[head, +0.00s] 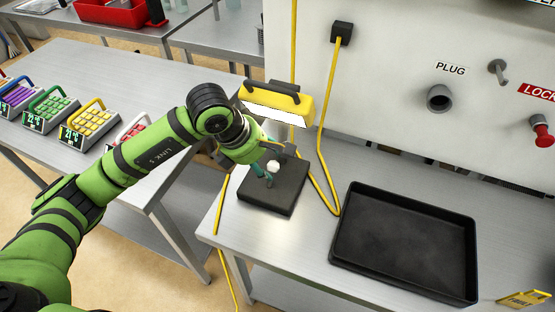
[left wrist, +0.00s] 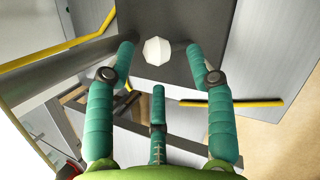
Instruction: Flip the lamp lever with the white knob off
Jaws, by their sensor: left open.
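The white knob (head: 273,166) shows just beyond my left gripper (head: 268,176) in the head view, over a dark square base (head: 275,203) on the steel table. In the left wrist view the white faceted knob (left wrist: 157,50) lies ahead, between the two spread teal fingers of my left gripper (left wrist: 168,60). The fingers are apart and I see no contact with the knob. The lever below the knob is hidden. A yellow lamp (head: 277,104) with a lit white face and dark handle stands behind the gripper. My right gripper is not in view.
A black tray (head: 405,240) lies right of the base. A yellow cable (head: 328,130) runs from a black wall box (head: 342,33) down to the table. The wall carries a plug socket (head: 439,98) and a red knob (head: 543,136). Colourful keypad boxes stand on the left table.

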